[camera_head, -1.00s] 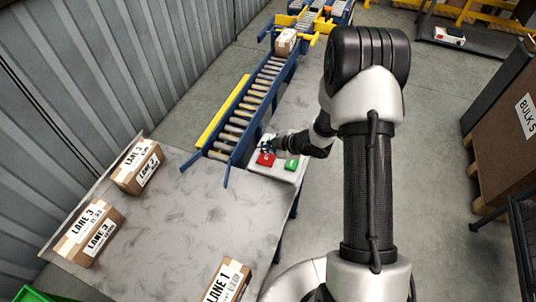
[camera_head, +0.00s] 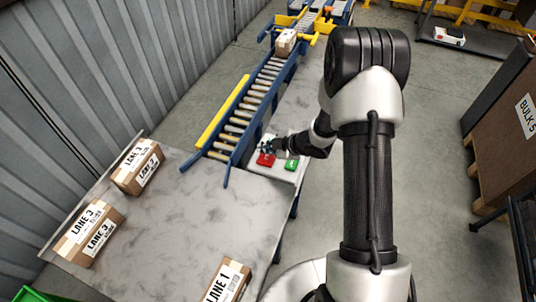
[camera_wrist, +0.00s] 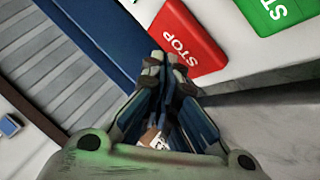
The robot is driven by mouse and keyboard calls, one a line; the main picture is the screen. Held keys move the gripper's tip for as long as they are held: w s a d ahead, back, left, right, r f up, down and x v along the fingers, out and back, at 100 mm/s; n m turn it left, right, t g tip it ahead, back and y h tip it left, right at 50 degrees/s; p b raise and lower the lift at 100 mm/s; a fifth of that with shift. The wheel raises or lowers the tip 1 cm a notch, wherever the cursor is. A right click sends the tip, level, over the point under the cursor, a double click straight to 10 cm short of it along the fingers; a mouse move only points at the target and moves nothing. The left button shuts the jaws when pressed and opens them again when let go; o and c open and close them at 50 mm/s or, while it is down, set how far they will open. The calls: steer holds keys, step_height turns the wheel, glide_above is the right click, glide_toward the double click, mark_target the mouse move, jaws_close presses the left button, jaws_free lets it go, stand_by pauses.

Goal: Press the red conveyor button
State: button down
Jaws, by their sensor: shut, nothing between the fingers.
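The red button (camera_head: 265,160) sits on a pale panel (camera_head: 286,174) at the near end of the roller conveyor, left of a green button (camera_head: 291,165). In the wrist view the red button (camera_wrist: 187,38) is marked STOP, and the green button (camera_wrist: 275,12) is beside it at the top right. My gripper (camera_head: 266,149) is shut and empty, pointing down over the panel. In the wrist view its closed fingertips (camera_wrist: 166,62) overlap the lower left edge of the red button. I cannot tell whether they touch it.
The conveyor (camera_head: 247,110) runs away to the back with a carton (camera_head: 286,41) on it. Lane 3 cartons (camera_head: 137,167) (camera_head: 91,233) and a Lane 1 carton (camera_head: 228,281) lie on the grey table (camera_head: 170,230). A large BULK 5 box (camera_head: 508,130) stands at the right.

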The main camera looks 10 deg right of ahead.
mark_target(267, 156)
steer(key=shift+f, duration=0.35)
steer(key=shift+f+b, duration=0.6)
steer(key=shift+b, duration=0.05)
stand_by(0.6)
steer(key=shift+r, duration=0.1)
steer(key=shift+r+p, duration=0.85)
steer(key=shift+r, duration=0.05)
steer(key=shift+r, duration=0.1)
steer(key=shift+r+p, duration=2.15)
steer(key=shift+r, duration=0.25)
steer(key=shift+r, duration=0.1)
